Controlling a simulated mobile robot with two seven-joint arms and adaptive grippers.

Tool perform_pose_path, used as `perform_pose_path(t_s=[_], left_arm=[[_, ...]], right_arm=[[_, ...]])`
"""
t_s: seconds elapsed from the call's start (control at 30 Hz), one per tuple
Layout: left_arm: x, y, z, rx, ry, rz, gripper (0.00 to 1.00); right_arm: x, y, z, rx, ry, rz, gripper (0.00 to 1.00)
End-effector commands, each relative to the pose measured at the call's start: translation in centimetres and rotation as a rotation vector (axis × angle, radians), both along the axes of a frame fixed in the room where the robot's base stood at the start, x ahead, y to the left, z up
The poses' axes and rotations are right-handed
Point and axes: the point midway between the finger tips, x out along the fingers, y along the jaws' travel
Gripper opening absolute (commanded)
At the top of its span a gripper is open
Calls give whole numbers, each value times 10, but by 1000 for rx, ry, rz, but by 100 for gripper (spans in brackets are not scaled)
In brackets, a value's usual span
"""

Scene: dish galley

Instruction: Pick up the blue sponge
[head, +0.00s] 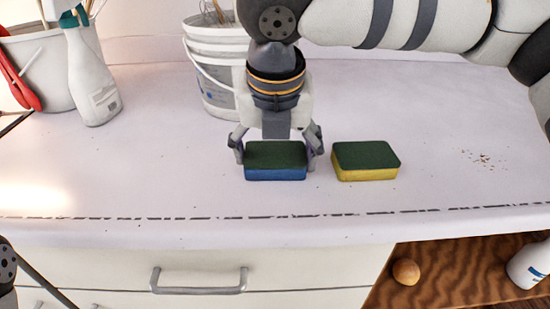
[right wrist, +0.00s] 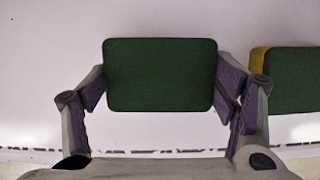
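The blue sponge (head: 275,174) lies flat on the white counter, blue below with a dark green top. My right gripper (head: 278,158) points down over it, one finger beside each short end. In the right wrist view the green top of the blue sponge (right wrist: 160,75) fills the space between the finger pads of my right gripper (right wrist: 160,90). The pads are at or very near its ends; I cannot tell whether they press on it. The fingertips are partly hidden by the sponge. My left gripper is not in view.
A yellow sponge with a green top (head: 365,163) lies close to the right of my right gripper. Behind stand a white bucket (head: 215,75), a spray bottle (head: 92,85) and a grey bin (head: 40,65). Crumbs (head: 482,158) lie at right. The counter's front is clear.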

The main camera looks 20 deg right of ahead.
Motion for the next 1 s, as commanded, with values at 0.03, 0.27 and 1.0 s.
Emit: perform_pose_path(t_s=[0.03,0.27,1.0], left_arm=[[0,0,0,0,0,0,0],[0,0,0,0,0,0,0],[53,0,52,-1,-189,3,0]], right_arm=[[0,0,0,0,0,0,69],[0,0,0,0,1,0,69],[-108,19,125,-3,-21,3,69]])
